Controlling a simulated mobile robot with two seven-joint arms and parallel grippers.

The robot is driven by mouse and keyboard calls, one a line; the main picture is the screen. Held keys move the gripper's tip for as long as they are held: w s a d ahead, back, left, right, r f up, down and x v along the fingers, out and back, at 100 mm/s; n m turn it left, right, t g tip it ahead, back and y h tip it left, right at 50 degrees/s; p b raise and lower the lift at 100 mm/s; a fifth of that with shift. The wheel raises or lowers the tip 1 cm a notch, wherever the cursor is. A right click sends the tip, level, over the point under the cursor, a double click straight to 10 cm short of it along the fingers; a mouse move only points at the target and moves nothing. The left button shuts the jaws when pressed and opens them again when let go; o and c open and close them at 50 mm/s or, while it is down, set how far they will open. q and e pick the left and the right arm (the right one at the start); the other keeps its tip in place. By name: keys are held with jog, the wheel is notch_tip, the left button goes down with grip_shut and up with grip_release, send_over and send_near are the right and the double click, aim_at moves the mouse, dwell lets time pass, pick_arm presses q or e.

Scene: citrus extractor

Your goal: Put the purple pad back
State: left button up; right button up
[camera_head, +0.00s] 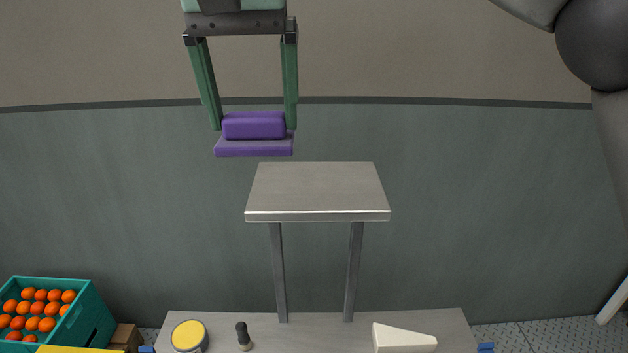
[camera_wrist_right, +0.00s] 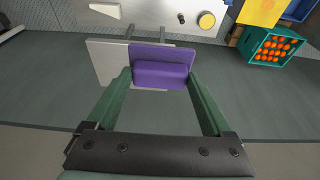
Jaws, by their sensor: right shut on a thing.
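The purple pad (camera_head: 254,147) has a flat plate with a thicker purple block on it. My right gripper (camera_head: 255,126), with green fingers, is shut on this block and holds the pad in the air. The pad is up and to the left of the raised grey platform (camera_head: 318,188) in the head view, apart from it. In the right wrist view the pad (camera_wrist_right: 160,72) sits between the fingers and covers part of the grey platform (camera_wrist_right: 105,62). My left gripper is not in view.
The platform stands on two metal legs over a grey table (camera_head: 300,335). A yellow-topped round container (camera_head: 188,335), a small dark-handled tool (camera_head: 242,335) and a white wedge (camera_head: 402,339) are on the table. A teal crate (camera_head: 92,315) of oranges is at lower left. The platform top is bare.

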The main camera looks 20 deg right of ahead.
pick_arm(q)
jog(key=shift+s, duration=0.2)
pick_arm(e)
jog(key=shift+s+r, duration=0.1)
jog(key=shift+s, duration=0.1)
pick_arm(q)
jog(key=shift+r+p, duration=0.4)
jog(key=shift+p, duration=0.05)
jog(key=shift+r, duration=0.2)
pick_arm(e)
jog(key=w+d+f, duration=0.9)
jog(key=d, duration=0.1)
jog(key=shift+w+f, duration=0.25)
jog(key=shift+f, duration=0.05)
pick_arm(q)
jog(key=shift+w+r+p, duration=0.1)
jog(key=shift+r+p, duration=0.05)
jog(key=shift+p, duration=0.2)
pick_arm(e)
jog(key=shift+x, duration=1.15)
jog(key=shift+s+f, duration=0.15)
jog(key=shift+f, duration=0.3)
jog(key=shift+f, duration=0.1)
jog(key=o, duration=1.1)
jog(key=shift+f, duration=0.1)
